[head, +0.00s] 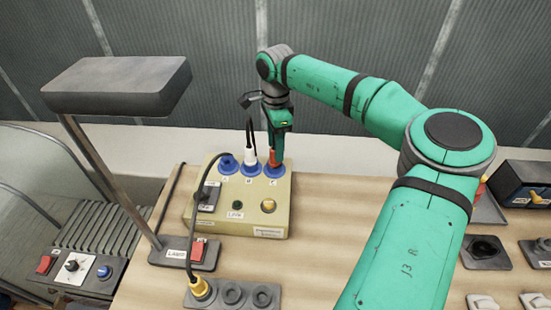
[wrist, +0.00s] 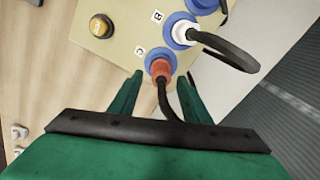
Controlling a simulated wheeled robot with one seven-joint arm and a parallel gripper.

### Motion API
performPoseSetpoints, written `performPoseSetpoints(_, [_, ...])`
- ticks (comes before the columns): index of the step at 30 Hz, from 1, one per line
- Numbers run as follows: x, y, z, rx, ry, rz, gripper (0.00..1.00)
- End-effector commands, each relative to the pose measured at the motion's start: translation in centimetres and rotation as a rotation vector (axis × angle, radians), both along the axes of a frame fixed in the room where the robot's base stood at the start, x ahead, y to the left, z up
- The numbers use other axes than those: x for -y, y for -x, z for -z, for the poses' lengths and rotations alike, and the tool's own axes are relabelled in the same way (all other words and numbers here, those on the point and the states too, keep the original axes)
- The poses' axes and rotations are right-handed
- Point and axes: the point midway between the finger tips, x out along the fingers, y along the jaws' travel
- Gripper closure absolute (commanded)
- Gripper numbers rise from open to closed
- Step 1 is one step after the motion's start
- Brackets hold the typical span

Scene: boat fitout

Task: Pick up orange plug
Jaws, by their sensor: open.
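The orange plug (head: 273,159) sits in the blue socket (head: 274,171) at the right end of the row on the beige box (head: 250,213). In the wrist view the orange plug (wrist: 160,69) is by the label C, with its dark cable running back toward my gripper. My gripper (wrist: 158,80) is open, with one green finger on each side of the plug; I cannot tell whether they touch it. In the head view my gripper (head: 277,150) comes down from above onto the plug and partly hides it.
A white plug (head: 249,155) with a looped cable stands in the middle socket, close beside the gripper. The lamp (head: 118,85) stands left of the box. A yellow plug (head: 200,288) is in a grey socket strip (head: 232,294) in front. Bench space right of the box is partly hidden by my arm.

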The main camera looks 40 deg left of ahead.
Motion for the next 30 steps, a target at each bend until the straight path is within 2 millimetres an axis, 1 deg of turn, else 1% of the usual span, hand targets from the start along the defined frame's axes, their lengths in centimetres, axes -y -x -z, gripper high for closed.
performPoseSetpoints(1, [-0.2,0.3,0.9,-0.003,0.002,-0.004,0.56])
performPoseSetpoints(3, [-0.3,0.4,1.9,-0.003,0.000,-0.004,0.56])
performPoseSetpoints(6, [-0.3,0.3,2.9,-0.001,0.000,-0.005,0.56])
performPoseSetpoints(13, [-0.3,0.3,3.1,0.000,0.000,-0.004,0.56])
performPoseSetpoints(14, [-0.3,0.3,3.1,0.000,0.000,-0.004,0.61])
performPoseSetpoints(15, [-0.3,0.3,3.1,0.000,0.000,-0.004,0.71])
performPoseSetpoints(17, [-0.2,0.2,3.1,0.000,0.000,-0.002,0.85])
performPoseSetpoints(18, [0.0,0.2,3.1,0.000,0.000,0.000,0.95])
performPoseSetpoints(19, [0.0,0.1,3.1,0.000,0.000,0.001,1.00])
performPoseSetpoints(30, [0.2,-0.1,2.8,0.002,0.002,0.005,1.00])
